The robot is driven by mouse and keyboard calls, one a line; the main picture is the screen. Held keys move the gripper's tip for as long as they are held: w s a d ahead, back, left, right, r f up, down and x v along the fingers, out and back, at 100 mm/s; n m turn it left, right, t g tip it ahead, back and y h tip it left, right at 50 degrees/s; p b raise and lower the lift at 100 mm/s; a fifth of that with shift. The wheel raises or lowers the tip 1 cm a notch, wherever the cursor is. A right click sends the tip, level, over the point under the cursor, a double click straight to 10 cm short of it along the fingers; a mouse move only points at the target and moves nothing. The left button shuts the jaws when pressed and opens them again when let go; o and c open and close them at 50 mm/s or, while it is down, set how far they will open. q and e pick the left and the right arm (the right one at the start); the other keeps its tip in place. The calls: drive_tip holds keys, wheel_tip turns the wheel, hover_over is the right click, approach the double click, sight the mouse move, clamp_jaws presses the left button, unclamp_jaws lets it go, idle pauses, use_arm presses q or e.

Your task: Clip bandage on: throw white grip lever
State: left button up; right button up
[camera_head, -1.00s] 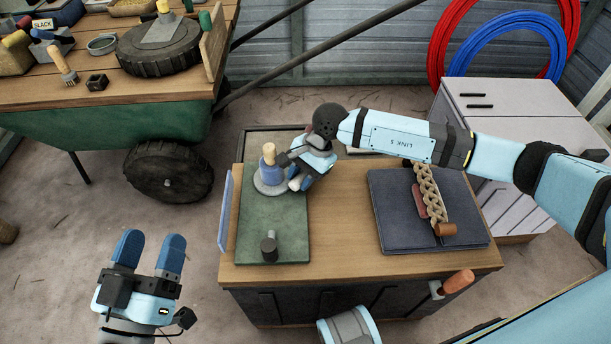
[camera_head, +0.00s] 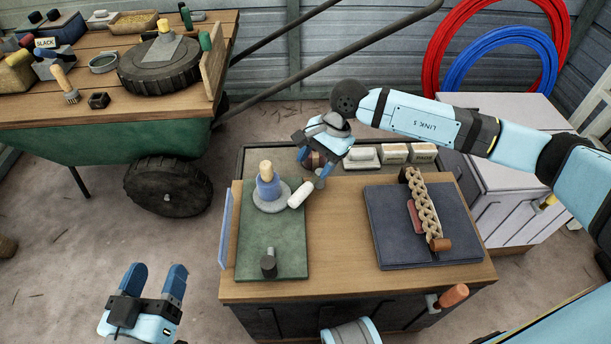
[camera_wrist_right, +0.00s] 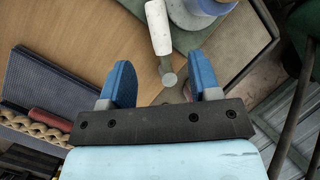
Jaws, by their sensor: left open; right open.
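The white grip lever (camera_head: 300,194) sticks out from the right side of a round grey base (camera_head: 271,196) on the green board (camera_head: 285,240). A blue wrapped part (camera_head: 268,186) with a wooden knob (camera_head: 266,168) stands upright on that base. The lever also shows in the right wrist view (camera_wrist_right: 158,28), ending in a grey tip. My right gripper (camera_head: 315,168) is open and empty behind the lever; in its wrist view the lever lies ahead, between the lines of the fingers (camera_wrist_right: 162,72). My left gripper (camera_head: 156,270) is open and empty, left of the bench.
A dark pad (camera_head: 440,215) with a braided rope piece (camera_head: 426,208) lies on the right of the bench. Small labelled blocks (camera_head: 395,153) sit in a tray behind. A black knob (camera_head: 268,262) stands at the board's front. A wheelbarrow (camera_head: 100,135) stands at left.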

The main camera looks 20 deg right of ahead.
use_arm(q)
drive_tip(key=shift+s+a+f+g+y, duration=0.1)
drive_tip(key=shift+a+f+g+y, duration=0.1)
drive_tip(key=shift+f, duration=0.25)
drive_tip(key=shift+s+a+f+g+y, duration=0.1)
drive_tip(key=shift+a+f+g, duration=0.1)
drive_tip(key=shift+f, duration=0.25)
use_arm(e)
drive_tip(key=v, duration=0.3)
drive_tip(key=shift+r, duration=0.3)
use_arm(q)
drive_tip(key=shift+w+d+r, duration=0.15)
drive_tip(key=shift+r, duration=0.05)
use_arm(e)
drive_tip(key=shift+s+f, duration=0.1)
